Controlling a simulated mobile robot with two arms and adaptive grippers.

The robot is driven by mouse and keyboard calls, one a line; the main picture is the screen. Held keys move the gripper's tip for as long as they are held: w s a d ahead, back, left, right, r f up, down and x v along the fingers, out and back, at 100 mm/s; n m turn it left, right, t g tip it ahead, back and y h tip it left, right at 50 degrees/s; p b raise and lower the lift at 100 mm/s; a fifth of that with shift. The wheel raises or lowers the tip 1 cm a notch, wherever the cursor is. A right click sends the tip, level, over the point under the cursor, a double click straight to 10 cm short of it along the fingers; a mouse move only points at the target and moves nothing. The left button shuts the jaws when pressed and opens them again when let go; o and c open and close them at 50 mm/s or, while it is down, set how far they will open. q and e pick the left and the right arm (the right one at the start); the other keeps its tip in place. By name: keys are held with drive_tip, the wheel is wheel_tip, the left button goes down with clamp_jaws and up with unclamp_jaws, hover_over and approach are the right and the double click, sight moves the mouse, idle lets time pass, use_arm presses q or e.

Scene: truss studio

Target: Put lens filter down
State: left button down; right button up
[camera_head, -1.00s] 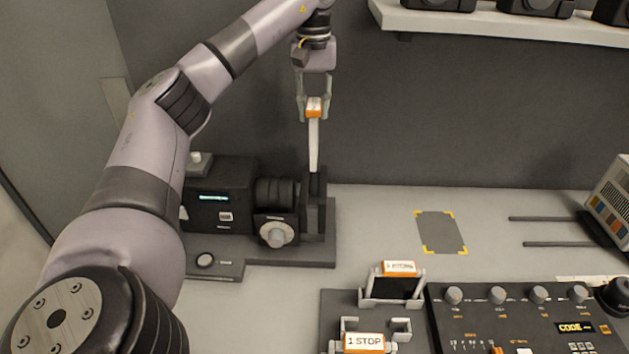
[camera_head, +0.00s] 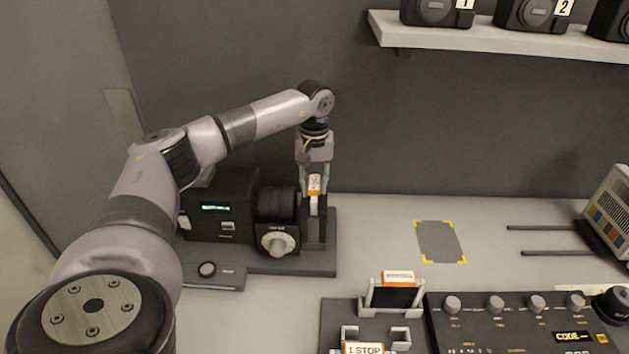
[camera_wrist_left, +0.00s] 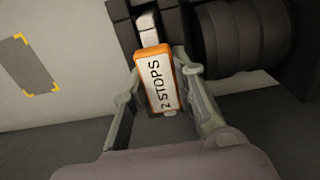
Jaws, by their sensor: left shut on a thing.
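A lens filter with an orange tab (camera_head: 314,184) is in my left gripper (camera_head: 314,190). In the left wrist view its tab (camera_wrist_left: 160,82) reads "2 STOPS" and sits between the two fingers of the left gripper (camera_wrist_left: 165,100). The gripper is shut on it and points down over the filter slot (camera_head: 316,225) in front of the black lens (camera_head: 276,205). The filter's lower part is down at the slot. I cannot tell whether it rests on the bottom. My right gripper is not in view.
Other filters stand in a rack (camera_head: 336,318) at the front; one tab (camera_head: 364,349) reads "1 STOP". A control panel (camera_head: 520,325) is at the front right. A marked grey rectangle (camera_head: 440,241) on the table is empty. A shelf (camera_head: 480,38) with cameras hangs above.

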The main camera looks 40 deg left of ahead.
use_arm(q)
drive_tip(key=shift+d+f, duration=0.1)
drive_tip(key=c, duration=1.7)
unclamp_jaws()
drive_tip(key=o, duration=0.4)
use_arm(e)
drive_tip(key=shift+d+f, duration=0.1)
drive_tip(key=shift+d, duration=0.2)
